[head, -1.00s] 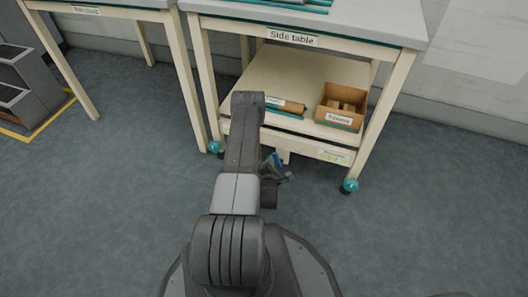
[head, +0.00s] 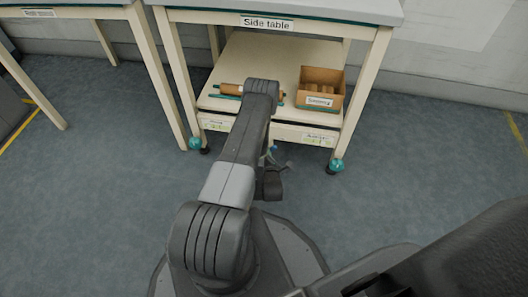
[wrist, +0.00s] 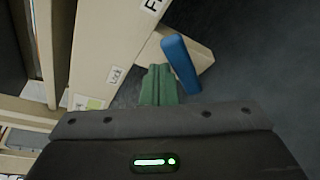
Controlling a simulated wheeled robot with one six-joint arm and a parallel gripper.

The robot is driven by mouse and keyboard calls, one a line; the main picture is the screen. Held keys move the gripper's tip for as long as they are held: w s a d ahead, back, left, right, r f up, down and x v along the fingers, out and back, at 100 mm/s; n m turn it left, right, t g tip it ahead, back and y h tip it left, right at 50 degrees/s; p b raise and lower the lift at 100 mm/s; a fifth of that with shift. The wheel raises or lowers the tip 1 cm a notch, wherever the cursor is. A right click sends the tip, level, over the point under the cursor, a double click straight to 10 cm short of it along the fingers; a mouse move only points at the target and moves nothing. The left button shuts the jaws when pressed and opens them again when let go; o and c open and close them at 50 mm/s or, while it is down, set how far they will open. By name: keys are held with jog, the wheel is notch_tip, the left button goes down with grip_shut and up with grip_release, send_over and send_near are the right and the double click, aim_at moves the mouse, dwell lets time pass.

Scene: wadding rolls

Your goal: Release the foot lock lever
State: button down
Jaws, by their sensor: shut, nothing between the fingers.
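The foot lock lever, a blue bar (wrist: 180,63), shows in the wrist view in front of a cream bracket under the side table. It slants, its upper end leaning left. My gripper (wrist: 158,84) has green fingers pressed together with nothing between them. They are just left of the lever's lower half. I cannot tell whether they touch it. My arm hides most of that spot there.
The side table (head: 310,14) stands on teal-hubbed casters (head: 336,165). Its lower shelf (head: 265,65) holds a brown roll (head: 231,88) and a cardboard box (head: 321,88). Another table (head: 65,5) stands at left. Floor at right (head: 430,150) is open.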

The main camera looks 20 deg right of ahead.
jog(key=shift+s+d+f, duration=0.1)
jog(key=shift+s+d, duration=0.15)
jog(key=shift+d, duration=0.15)
dwell(0.4)
jog(key=shift+w, duration=0.1)
